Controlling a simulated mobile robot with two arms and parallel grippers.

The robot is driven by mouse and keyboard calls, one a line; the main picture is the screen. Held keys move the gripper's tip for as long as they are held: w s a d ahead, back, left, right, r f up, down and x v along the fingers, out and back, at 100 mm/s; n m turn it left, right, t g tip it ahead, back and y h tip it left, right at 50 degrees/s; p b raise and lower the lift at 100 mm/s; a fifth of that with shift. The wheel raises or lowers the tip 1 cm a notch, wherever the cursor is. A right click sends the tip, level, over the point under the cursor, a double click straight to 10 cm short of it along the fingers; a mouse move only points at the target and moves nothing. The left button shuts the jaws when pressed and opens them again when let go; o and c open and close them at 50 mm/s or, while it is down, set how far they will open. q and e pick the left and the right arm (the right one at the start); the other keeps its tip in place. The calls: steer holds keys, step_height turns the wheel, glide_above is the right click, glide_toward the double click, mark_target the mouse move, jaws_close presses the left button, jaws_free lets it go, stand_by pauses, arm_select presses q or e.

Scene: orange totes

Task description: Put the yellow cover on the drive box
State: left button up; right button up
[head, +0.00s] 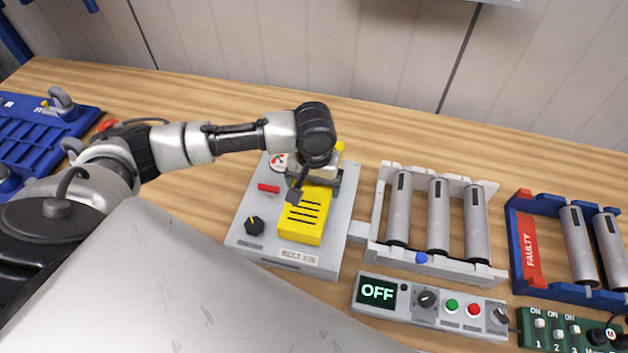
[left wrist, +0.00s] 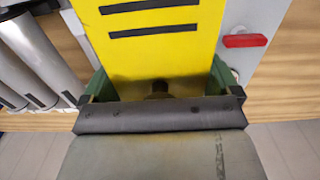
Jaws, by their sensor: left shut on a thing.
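The yellow cover (head: 305,222), with black slots on top, is over the middle of the grey drive box (head: 338,205). From these views I cannot tell whether it is fully seated. My left gripper (head: 305,187) is at the cover's far end and shut on it, hiding that end. In the left wrist view, the cover (left wrist: 150,55) fills the upper middle, close to the gripper, with green parts on both sides. The drive box carries a black knob, a red handle and a gauge. My right gripper is in neither view.
A grey rack (head: 375,253) with several rollers stands right of the drive box. A control panel (head: 390,314) reading OFF lies in front of it. A blue rack (head: 560,292) marked FAULTY is farther right. A blue tray (head: 45,125) is at the far left.

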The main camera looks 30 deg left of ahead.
arm_select(q)
steer(key=shift+f, duration=0.4)
steer(key=shift+f, duration=0.5)
steer(key=shift+f+b, duration=0.35)
steer(key=shift+f, duration=0.9)
steer(key=shift+f, duration=0.25)
steer(key=o, duration=0.8)
steer(key=shift+r, duration=0.1)
